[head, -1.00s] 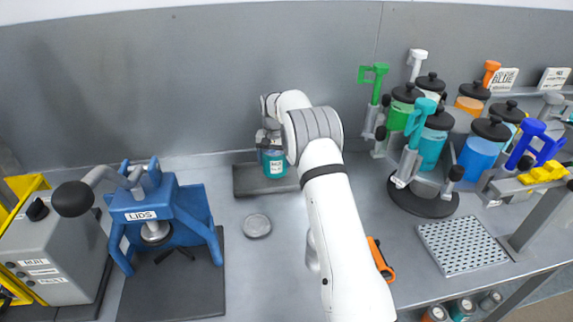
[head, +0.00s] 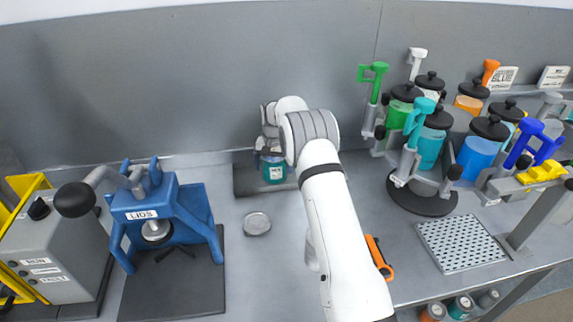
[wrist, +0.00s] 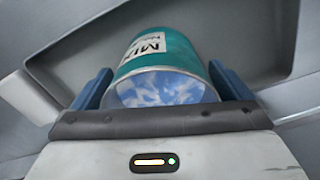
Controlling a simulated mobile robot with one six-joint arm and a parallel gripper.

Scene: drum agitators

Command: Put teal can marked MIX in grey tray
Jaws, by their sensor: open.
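The teal can (head: 274,171) with a white label stands upright in the dark grey tray (head: 240,182) at the back of the bench. My gripper (head: 268,148) is at the can's upper part, partly hidden by my arm in the head view. In the wrist view its blue-padded fingers (wrist: 165,88) are open, one on each side of the can. The tray's floor and walls (wrist: 272,40) surround the can there.
A loose round metal disc (head: 257,223) lies in front of the tray. A blue LIDS press (head: 165,215) stands at left. A carousel of jars (head: 437,150) and a perforated plate (head: 460,243) are at right. An orange-handled tool (head: 379,258) lies beside my arm.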

